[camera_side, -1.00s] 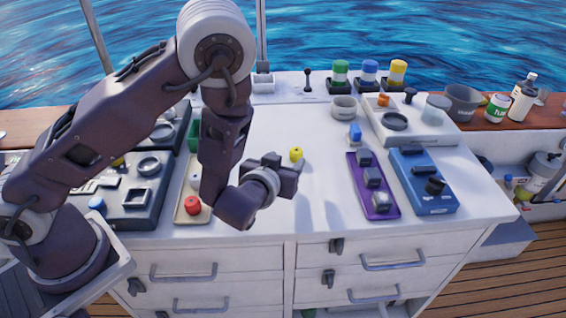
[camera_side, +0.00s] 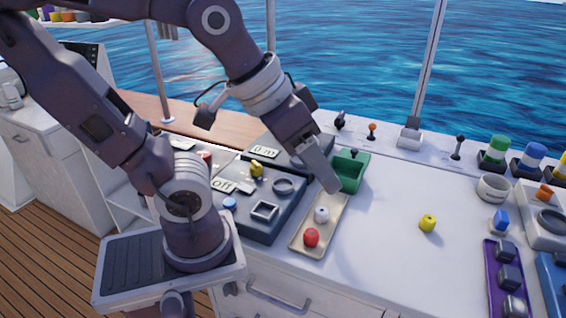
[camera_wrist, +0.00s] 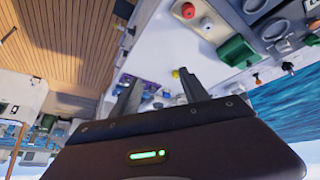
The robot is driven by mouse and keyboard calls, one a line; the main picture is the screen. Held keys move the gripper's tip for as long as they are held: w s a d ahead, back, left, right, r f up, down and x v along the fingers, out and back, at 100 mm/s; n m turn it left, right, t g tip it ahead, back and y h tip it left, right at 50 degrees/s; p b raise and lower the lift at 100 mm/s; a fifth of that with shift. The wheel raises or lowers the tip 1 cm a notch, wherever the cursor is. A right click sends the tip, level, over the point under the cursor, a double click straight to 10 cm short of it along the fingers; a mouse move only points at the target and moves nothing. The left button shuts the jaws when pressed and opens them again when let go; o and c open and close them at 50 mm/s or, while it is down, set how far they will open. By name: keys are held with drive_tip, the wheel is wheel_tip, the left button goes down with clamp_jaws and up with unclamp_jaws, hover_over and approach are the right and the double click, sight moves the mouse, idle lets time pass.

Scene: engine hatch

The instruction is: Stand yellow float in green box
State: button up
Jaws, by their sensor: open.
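The yellow float (camera_side: 428,223) rests on the white worktop, clear of other items; it also shows in the wrist view (camera_wrist: 176,74), beyond the right fingertip. The green box (camera_side: 352,172) stands to its left, behind a beige tray, and shows in the wrist view (camera_wrist: 238,51). My gripper (camera_side: 328,180) is above the worktop by the green box and tray, left of the yellow float. In the wrist view its fingers (camera_wrist: 158,78) are apart with nothing held. The arm hides part of the box's surroundings, and its inside is hard to see.
The beige tray (camera_side: 303,246) holds a red float (camera_side: 311,238) and a white float (camera_side: 322,214). A dark panel (camera_side: 252,223) lies left of it. A purple tray (camera_side: 494,262) is at right. The worktop around the yellow float is clear.

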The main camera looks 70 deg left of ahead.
drive_tip(key=shift+o, duration=0.6)
drive_tip(key=shift+g+y, duration=0.3)
drive_tip(key=shift+y, duration=0.2)
drive_tip(key=s, duration=0.1)
drive_tip(key=s+a, duration=0.1)
drive_tip(key=s, duration=0.1)
drive_tip(key=s+a, duration=0.1)
drive_tip(key=shift+s+a+f, duration=0.1)
drive_tip(key=shift+s, duration=0.15)
